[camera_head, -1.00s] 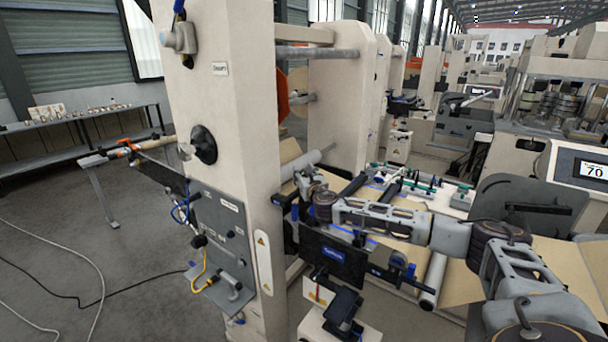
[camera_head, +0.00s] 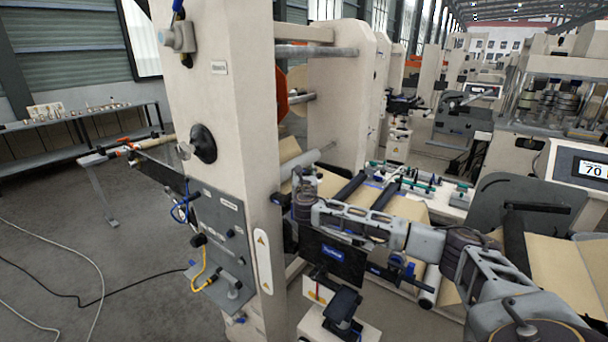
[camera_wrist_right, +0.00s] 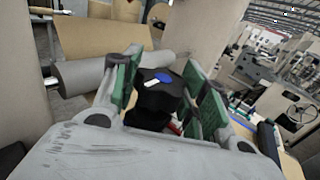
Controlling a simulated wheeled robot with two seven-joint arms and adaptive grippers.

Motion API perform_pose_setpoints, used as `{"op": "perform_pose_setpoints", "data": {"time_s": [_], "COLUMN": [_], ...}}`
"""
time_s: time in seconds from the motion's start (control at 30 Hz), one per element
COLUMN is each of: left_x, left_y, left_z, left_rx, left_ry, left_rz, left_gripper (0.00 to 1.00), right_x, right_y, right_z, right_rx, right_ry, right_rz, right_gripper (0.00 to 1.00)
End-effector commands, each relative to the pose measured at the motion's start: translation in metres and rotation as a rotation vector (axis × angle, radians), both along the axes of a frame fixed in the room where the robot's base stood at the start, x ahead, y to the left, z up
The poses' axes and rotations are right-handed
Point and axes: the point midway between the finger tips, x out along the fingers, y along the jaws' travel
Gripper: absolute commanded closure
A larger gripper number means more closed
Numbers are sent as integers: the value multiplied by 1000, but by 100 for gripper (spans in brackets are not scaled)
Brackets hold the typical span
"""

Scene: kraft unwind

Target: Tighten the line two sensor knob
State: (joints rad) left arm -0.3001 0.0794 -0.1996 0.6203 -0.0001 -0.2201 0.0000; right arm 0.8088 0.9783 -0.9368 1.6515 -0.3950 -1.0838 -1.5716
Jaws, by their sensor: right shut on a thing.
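The sensor knob (camera_wrist_right: 152,100) is black with a blue spot and a white mark on its face, and it shows in the right wrist view. The green-padded fingers of my right gripper (camera_wrist_right: 164,84) stand on either side of it and are shut on it. In the head view my right gripper (camera_head: 304,178) is small, beside the inner side of the cream machine frame (camera_head: 235,120), and the knob cannot be made out there. I cannot read any line label by the knob. My left gripper is in neither view.
A dark screen (camera_head: 332,254) hangs just below my right forearm. Brown web (camera_head: 405,206) and dark rollers lie beyond the arm. A grey roller (camera_wrist_right: 85,75) is left of the gripper in the wrist view. A grey panel with cables (camera_head: 222,235) is on the frame's front.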

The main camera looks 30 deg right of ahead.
Motion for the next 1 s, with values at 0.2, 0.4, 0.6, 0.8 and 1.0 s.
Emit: {"op": "perform_pose_setpoints", "data": {"time_s": [0.2, 0.4, 0.6, 0.8, 1.0], "left_x": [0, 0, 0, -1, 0], "left_y": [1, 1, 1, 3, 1], "left_z": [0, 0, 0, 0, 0], "left_rx": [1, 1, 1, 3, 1], "left_ry": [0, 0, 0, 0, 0], "left_rz": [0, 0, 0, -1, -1], "left_gripper": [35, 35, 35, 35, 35], "right_x": [1, 1, 0, -1, -8], "right_y": [-2, -1, -1, 1, 5], "right_z": [10, 6, 4, 2, 2], "right_rx": [-4, -3, -1, -1, -1], "right_ry": [-16, -10, -6, -4, -3], "right_rz": [-3, -1, 0, 1, 1], "right_gripper": [55, 34, 34, 34, 34]}}
